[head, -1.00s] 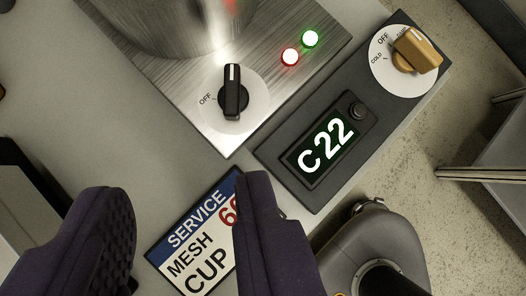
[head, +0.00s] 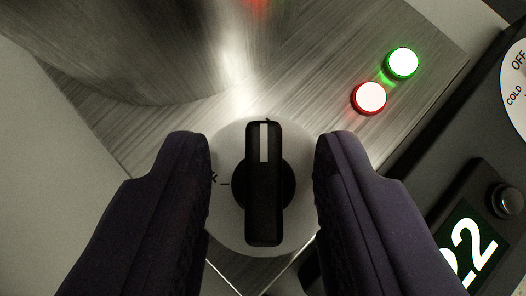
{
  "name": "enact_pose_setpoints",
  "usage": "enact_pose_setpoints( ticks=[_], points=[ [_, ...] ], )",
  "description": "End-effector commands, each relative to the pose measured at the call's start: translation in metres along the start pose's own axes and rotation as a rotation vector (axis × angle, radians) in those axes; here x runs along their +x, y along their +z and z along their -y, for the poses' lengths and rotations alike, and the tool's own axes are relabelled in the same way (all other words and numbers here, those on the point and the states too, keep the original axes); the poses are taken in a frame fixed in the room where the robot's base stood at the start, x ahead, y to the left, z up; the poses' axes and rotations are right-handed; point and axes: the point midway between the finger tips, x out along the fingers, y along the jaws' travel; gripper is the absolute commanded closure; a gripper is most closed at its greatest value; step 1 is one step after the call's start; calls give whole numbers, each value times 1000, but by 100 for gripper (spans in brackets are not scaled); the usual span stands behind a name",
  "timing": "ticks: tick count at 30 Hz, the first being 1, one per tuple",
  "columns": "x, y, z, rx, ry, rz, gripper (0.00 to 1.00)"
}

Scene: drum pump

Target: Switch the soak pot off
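The soak pot's base (head: 320,50) is brushed metal, with the shiny round pot (head: 130,50) at its upper left. On the base is a black knob (head: 264,190) on a pale round dial (head: 228,215). The knob's white line points up in the picture. Most of the dial's OFF mark is hidden behind my left finger. A red-rimmed lamp (head: 369,98) and a green lamp (head: 402,63) are both lit. My gripper (head: 262,165) is open, one finger on each side of the knob, with a gap on both sides.
At the right is a dark unit with a lit display (head: 472,255) partly reading 22 and a small round button (head: 504,199). Part of a white dial (head: 518,90) marked OFF and COLD shows at the right edge.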

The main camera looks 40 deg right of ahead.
Motion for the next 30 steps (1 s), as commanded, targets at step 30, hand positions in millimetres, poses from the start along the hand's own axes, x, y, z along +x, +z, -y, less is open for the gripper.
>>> enact_pose_setpoints(
  ticks=[30],
  points=[
    [0, -1, -4, -184, -191, 2, 100]
  ],
)
